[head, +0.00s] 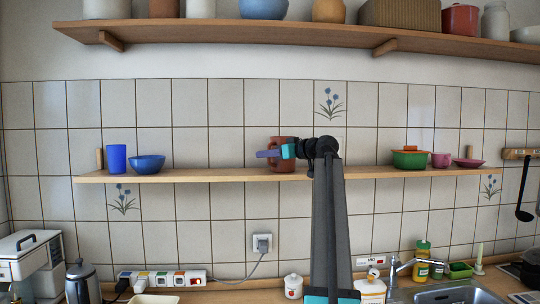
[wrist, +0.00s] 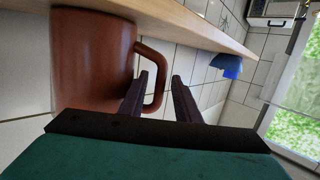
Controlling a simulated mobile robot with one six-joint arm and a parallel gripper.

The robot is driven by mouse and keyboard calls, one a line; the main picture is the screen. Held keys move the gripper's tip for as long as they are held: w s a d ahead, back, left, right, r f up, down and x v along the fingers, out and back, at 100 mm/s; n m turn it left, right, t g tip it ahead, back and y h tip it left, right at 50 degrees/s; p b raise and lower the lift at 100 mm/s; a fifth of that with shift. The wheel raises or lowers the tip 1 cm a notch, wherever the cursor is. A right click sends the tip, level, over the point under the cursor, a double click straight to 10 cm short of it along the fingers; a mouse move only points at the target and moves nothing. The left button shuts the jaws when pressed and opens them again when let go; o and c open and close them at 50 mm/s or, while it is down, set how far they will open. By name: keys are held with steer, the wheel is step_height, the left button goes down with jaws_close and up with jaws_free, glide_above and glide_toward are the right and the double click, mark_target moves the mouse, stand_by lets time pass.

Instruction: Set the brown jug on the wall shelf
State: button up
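The brown jug (head: 281,166) stands on the long wooden wall shelf (head: 220,175), near its middle. In the wrist view, which looks upside down, the jug (wrist: 90,60) fills the upper left, its base against the shelf wood (wrist: 205,35). Its loop handle points towards my gripper. My gripper (head: 262,154) is in front of the jug in the head view and hides part of it. In the wrist view my gripper (wrist: 161,82) has its two fingers apart, with the handle showing between them. A gap shows beside the handle, so the fingers are not closed on it.
A blue cup (head: 117,159) and blue bowl (head: 147,164) stand left on the shelf. A green pot (head: 410,160), pink cup (head: 440,160) and pink bowl (head: 468,163) stand right. A crowded upper shelf (head: 220,33) runs above. Free shelf lies either side of the jug.

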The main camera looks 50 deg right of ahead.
steer(key=shift+r, duration=0.1)
steer(key=shift+s, duration=0.5)
steer(key=s+r+b, duration=0.1)
steer(key=s+b, duration=0.3)
steer(key=s, duration=0.7)
steer(key=shift+d+r, duration=0.3)
steer(key=shift+r, duration=0.1)
steer(key=shift+w, duration=0.1)
